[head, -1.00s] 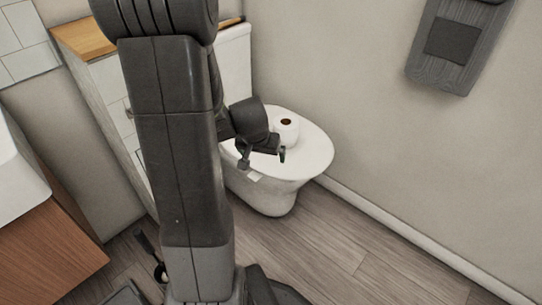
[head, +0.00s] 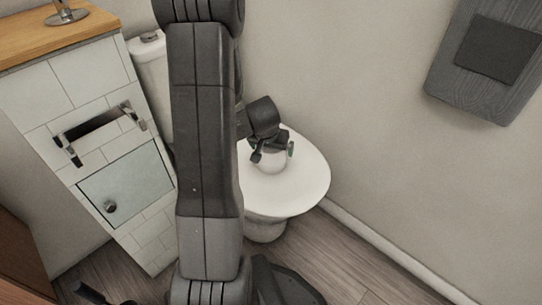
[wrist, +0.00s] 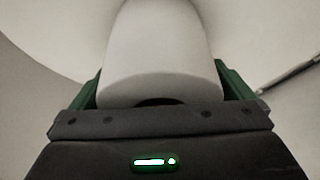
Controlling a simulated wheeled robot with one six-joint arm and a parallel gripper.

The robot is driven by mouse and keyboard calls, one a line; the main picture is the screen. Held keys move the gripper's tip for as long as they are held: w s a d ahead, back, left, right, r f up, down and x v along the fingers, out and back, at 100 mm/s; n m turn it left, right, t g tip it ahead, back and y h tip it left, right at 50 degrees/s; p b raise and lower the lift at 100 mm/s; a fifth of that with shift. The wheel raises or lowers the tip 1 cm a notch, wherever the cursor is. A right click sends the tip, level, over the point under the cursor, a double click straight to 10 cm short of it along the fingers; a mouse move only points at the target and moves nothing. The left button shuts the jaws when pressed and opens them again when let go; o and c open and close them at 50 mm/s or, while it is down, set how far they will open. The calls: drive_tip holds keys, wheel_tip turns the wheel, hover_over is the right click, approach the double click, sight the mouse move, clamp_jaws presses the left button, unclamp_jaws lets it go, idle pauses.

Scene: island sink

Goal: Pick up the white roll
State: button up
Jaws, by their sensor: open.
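The white roll (head: 271,160) stands on the closed white toilet lid (head: 298,192). In the head view my gripper (head: 273,158) is over the roll and hides its upper part. In the wrist view the roll (wrist: 161,55) fills the middle, between the two green-edged fingers of my gripper (wrist: 160,88), one on its left and one on its right. The fingers are open. The frames do not show clearly whether either finger touches the roll.
The toilet tank (head: 150,75) is behind my arm. A grey wall panel (head: 490,55) hangs at the upper right. Wooden floor (head: 345,255) lies clear at the front right.

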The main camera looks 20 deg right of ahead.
drive_tip(key=c, duration=0.9)
drive_tip(key=shift+r, duration=0.1)
drive_tip(key=shift+r, duration=0.1)
